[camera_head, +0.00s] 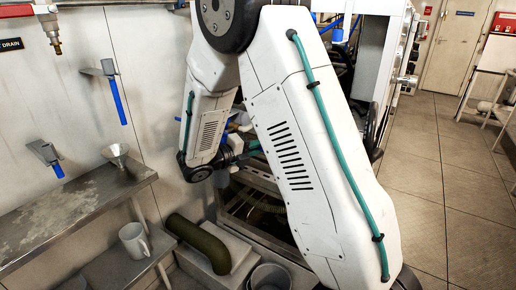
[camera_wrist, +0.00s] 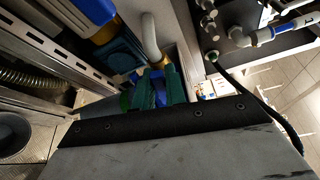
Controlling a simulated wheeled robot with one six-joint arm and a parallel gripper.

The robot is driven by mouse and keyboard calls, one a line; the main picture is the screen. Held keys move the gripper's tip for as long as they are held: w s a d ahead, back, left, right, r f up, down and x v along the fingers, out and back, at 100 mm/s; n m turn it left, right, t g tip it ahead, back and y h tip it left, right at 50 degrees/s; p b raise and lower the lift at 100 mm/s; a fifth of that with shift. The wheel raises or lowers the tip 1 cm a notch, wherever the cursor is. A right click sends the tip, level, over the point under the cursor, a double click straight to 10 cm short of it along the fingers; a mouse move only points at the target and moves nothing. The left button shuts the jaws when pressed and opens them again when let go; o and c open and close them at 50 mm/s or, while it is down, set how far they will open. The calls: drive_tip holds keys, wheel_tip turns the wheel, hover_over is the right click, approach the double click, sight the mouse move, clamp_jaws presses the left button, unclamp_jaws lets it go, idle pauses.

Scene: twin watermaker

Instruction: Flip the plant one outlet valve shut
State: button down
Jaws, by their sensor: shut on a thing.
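In the wrist view, the outlet valve shows as a small brass body (camera_wrist: 166,62) at the end of a curved grey pipe, with a blue handle (camera_wrist: 159,91) beside it. My gripper (camera_wrist: 160,88) has green fingers, shut with the blue handle between them. The fingers hide part of the handle, so its exact angle is hard to tell. In the head view, my arm covers the valve, and only a little of my gripper's green shows behind the arm.
A steel shelf (camera_head: 70,215) with a funnel (camera_head: 117,155) stands at the left. A white mug (camera_head: 134,240), a dark green hose (camera_head: 198,243) and a bucket (camera_head: 270,277) are low down near my arm. Metal frame rails (camera_wrist: 70,55) run close to my gripper.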

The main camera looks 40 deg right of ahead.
drive_tip(key=shift+s+d+r+m+t+y, duration=0.15)
drive_tip(key=shift+r+m+y, duration=0.15)
drive_tip(key=shift+m, duration=0.3)
drive_tip(key=shift+s+a+r+m+t+y, duration=0.15)
drive_tip(key=shift+r+m+y, duration=0.15)
drive_tip(key=shift+m, duration=0.3)
drive_tip(key=m, duration=0.1)
drive_tip(key=m+y, duration=0.1)
drive_tip(key=s+r+m+t, duration=0.1)
drive_tip(key=shift+d, duration=0.25)
drive_tip(key=m, duration=0.1)
drive_tip(key=m+t+y, duration=0.1)
drive_tip(key=s+m+t, duration=0.1)
drive_tip(key=shift+d+r+y, duration=0.25)
drive_tip(key=shift+r+y, duration=0.05)
drive_tip(key=shift+r, duration=0.05)
drive_tip(key=shift+s+d+m+t+y, duration=0.15)
drive_tip(key=shift+s+m+t, duration=0.2)
drive_tip(key=shift+m, duration=0.25)
drive_tip(key=shift+s+m+t+y, duration=0.2)
drive_tip(key=shift+m+t, duration=0.15)
drive_tip(key=shift+m, duration=0.25)
drive_tip(key=c, duration=1.4)
unclamp_jaws()
drive_tip(key=shift+c, duration=0.2)
